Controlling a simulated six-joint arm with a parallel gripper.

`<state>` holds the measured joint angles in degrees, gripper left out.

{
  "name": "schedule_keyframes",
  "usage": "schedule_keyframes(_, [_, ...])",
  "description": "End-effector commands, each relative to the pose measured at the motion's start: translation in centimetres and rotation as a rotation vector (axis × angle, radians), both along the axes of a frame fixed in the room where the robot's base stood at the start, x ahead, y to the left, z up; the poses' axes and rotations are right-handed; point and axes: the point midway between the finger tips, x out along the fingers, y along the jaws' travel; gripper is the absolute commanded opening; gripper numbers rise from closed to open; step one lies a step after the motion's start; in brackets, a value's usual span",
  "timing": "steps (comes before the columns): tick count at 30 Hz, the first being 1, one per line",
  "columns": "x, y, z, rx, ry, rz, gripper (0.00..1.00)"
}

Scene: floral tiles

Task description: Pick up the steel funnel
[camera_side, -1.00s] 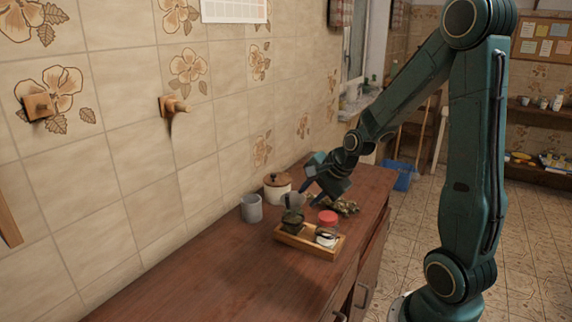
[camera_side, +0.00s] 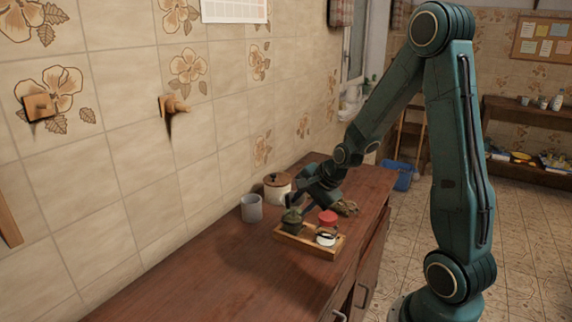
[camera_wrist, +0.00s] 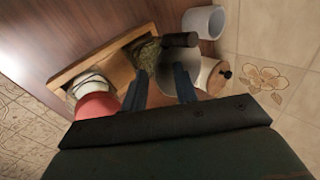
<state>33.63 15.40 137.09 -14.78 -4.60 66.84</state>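The steel funnel appears to be the pale grey cone (camera_wrist: 177,62) in the wrist view, partly covered by my right finger and a dark cylinder. I cannot tell whether the fingers touch the funnel.
A grey cup (camera_side: 251,209) and a wooden-lidded canister (camera_side: 277,187) stand near the wall. The counter's front left (camera_side: 205,280) is clear.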

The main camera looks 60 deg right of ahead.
Motion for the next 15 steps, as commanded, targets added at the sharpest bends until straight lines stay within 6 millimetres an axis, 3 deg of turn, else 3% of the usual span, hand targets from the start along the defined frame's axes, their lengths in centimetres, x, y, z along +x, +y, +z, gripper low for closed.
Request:
schedule_keyframes(4, [-0.01, 0.00, 0.02, 0.000, 0.000, 0.000, 0.29])
schedule_keyframes(9, [-0.02, -0.01, 0.01, 0.000, 0.000, 0.000, 0.00])
schedule_keyframes(15, [-0.01, -0.02, 0.02, 0.000, 0.000, 0.000, 0.00])
